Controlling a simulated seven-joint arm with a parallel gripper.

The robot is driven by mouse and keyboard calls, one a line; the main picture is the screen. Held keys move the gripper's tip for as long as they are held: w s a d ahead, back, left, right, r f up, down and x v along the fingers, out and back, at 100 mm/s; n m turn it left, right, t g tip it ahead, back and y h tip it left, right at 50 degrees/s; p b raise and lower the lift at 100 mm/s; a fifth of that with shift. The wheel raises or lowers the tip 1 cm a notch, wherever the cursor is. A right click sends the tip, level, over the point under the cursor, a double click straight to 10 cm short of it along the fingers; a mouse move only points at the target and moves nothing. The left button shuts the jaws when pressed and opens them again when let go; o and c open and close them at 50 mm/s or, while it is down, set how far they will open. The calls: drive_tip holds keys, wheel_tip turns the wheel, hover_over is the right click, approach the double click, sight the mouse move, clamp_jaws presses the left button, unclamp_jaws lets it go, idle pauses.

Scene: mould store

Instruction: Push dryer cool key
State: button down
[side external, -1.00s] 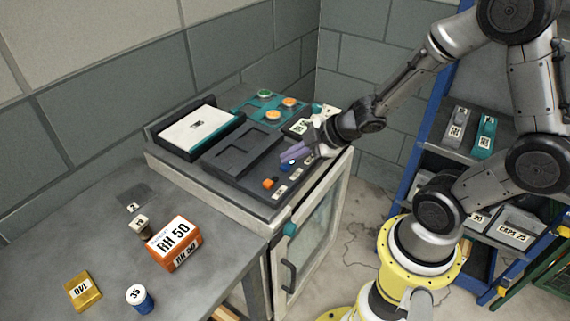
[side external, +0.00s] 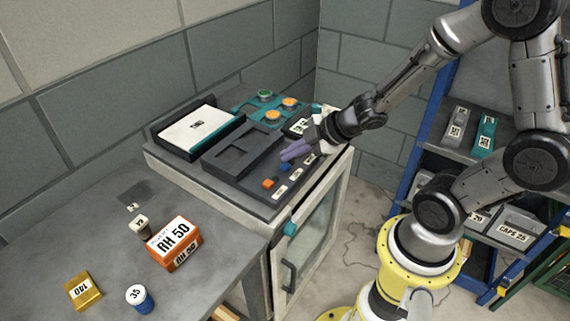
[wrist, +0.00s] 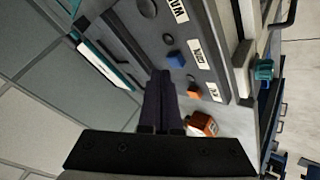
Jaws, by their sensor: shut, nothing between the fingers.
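The dryer's control panel (side external: 256,186) shows an orange key (side external: 268,183) and a blue key (side external: 285,168). In the wrist view, the blue key (wrist: 176,58) lines up with the middle label (wrist: 201,53), which seems to read COOL, though it is hard to make out. The orange key (wrist: 193,91) is beside the nearest label. My gripper (side external: 285,153) is shut and empty, its purple fingers over the panel, just behind the blue key in the side view. In the wrist view, the fingertips (wrist: 160,73) are left of the blue key; contact does not show.
A dark recessed tray (side external: 245,148) and a white-topped unit (side external: 199,128) are on the machine. Green and orange round knobs (side external: 288,101) are at the back. An RH 50 box (side external: 174,242) and small weights stand on the bench (side external: 95,225). Shelving is at right.

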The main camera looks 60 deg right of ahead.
drive_tip(key=shift+r, duration=0.2)
drive_tip(key=shift+r, duration=3)
wheel_tip(320, 180, up, 12)
drive_tip(key=m+t+h, duration=0.3)
hover_over(290, 170)
drive_tip(key=s+d+m+g+h, duration=0.1)
drive_tip(key=s+d+m+h, duration=0.15)
drive_tip(key=s+m, duration=0.4)
drive_tip(key=s+a+f+m+g+y, duration=0.1)
drive_tip(key=s+a+f+g, duration=0.1)
drive_tip(key=s, duration=0.3)
drive_tip(key=s+a+f+m+g+y, duration=0.1)
drive_tip(key=s+a+f+g+y, duration=0.1)
drive_tip(key=s, duration=0.3)
drive_tip(key=shift+s+a+f+g, duration=0.15)
drive_tip(key=shift+s+f+g, duration=0.25)
drive_tip(key=shift+g, duration=0.3)
